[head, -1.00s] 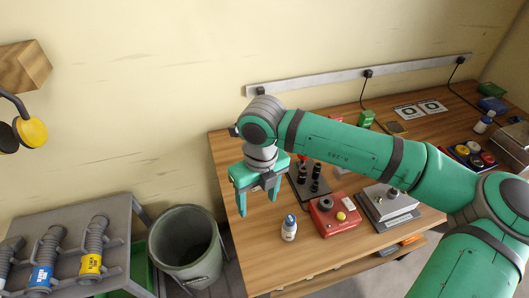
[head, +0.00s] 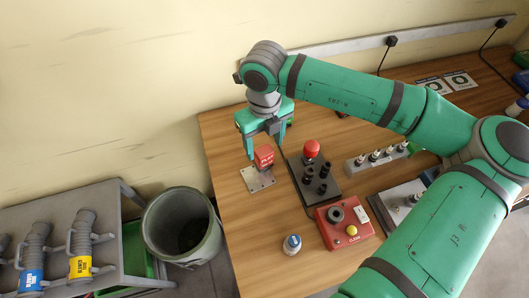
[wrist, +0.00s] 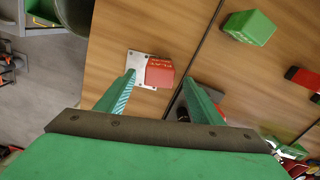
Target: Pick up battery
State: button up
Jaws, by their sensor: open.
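A small red block with pale lettering (head: 264,157), which looks like the battery, stands on a light metal plate (head: 262,182) near the table's left edge. My gripper (head: 266,150) is open and points down just above and around the block's position. In the wrist view the red block (wrist: 159,72) shows between the two fingertips (wrist: 158,80), closer to the right one in the picture. The plate (wrist: 144,82) shows beside it. I cannot tell how much height is left between tips and block. Nothing is held.
Right of the block is a dark stand with black pegs (head: 323,183) and a red knob (head: 311,148). A red control box (head: 343,222) and small bottle (head: 292,244) are nearer the front. A green block (wrist: 250,27) shows in the wrist view. A bin (head: 180,228) stands left of the table.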

aim_at(258, 176)
jog(key=shift+f, duration=3.85)
jog(key=shift+c, duration=0.6)
jog(key=c, duration=1.4)
jog(key=shift+r, duration=0.1)
